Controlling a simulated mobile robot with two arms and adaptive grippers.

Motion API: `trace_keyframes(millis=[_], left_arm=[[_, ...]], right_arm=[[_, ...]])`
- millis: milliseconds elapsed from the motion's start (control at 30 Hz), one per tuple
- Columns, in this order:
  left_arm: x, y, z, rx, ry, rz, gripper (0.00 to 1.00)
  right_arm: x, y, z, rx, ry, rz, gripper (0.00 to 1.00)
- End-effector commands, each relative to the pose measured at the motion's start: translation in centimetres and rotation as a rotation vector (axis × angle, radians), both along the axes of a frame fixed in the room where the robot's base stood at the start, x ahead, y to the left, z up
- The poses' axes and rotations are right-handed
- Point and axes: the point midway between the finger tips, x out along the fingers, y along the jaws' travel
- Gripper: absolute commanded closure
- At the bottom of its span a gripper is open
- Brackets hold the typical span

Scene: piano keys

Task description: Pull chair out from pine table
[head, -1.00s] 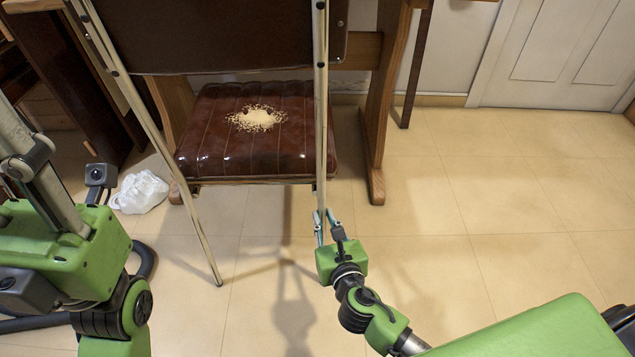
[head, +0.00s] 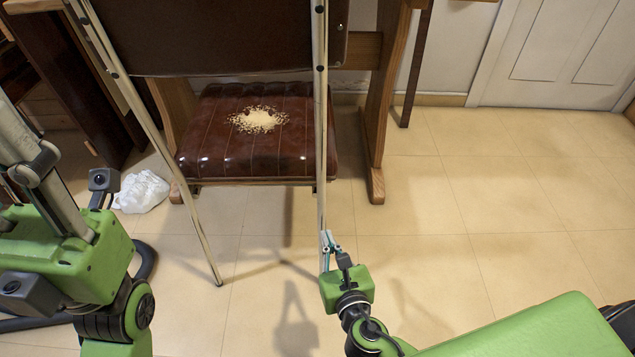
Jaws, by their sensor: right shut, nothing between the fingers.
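A folding chair with a dark brown backrest (head: 220,40), light metal legs (head: 321,130) and a worn brown padded seat (head: 257,155) stands upright with its back towards me. The wooden trestle leg of the pine table (head: 380,110) is behind it, at the right of the seat. My right gripper (head: 327,240) is at the lower end of the chair's right leg. Its fingers are shut with nothing between them. It overlaps the leg in this view; I cannot tell whether they touch. My left arm is at the left edge, its fingers not visible.
A white plastic bag (head: 141,191) lies on the floor left of the chair. Dark wooden furniture (head: 75,90) stands at the far left. A white door (head: 560,50) is at the back right. The tiled floor to the right is clear.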

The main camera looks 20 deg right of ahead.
Motion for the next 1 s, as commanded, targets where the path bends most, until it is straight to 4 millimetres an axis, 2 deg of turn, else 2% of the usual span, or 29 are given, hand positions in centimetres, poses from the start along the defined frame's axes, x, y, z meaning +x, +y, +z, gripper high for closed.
trace_keyframes(millis=[433,800,867,967,1000], left_arm=[[0.1,0.0,-0.1,0.001,0.005,0.000,0.58],[0.1,0.0,0.0,0.002,0.003,0.000,0.58],[0.1,0.0,0.0,0.002,0.002,0.000,0.58],[0.1,0.0,0.0,0.003,0.001,0.001,0.58],[0.1,0.0,0.0,0.002,0.000,0.000,0.58]], right_arm=[[-3.1,0.4,0.0,0.000,0.001,0.000,1.00],[-3.5,0.5,0.1,0.000,-0.002,0.000,1.00],[-3.5,0.5,0.1,0.000,-0.002,0.000,0.86],[-3.5,0.5,0.1,0.000,-0.001,0.000,0.60],[-3.5,0.5,0.1,0.000,-0.001,-0.001,0.58]])
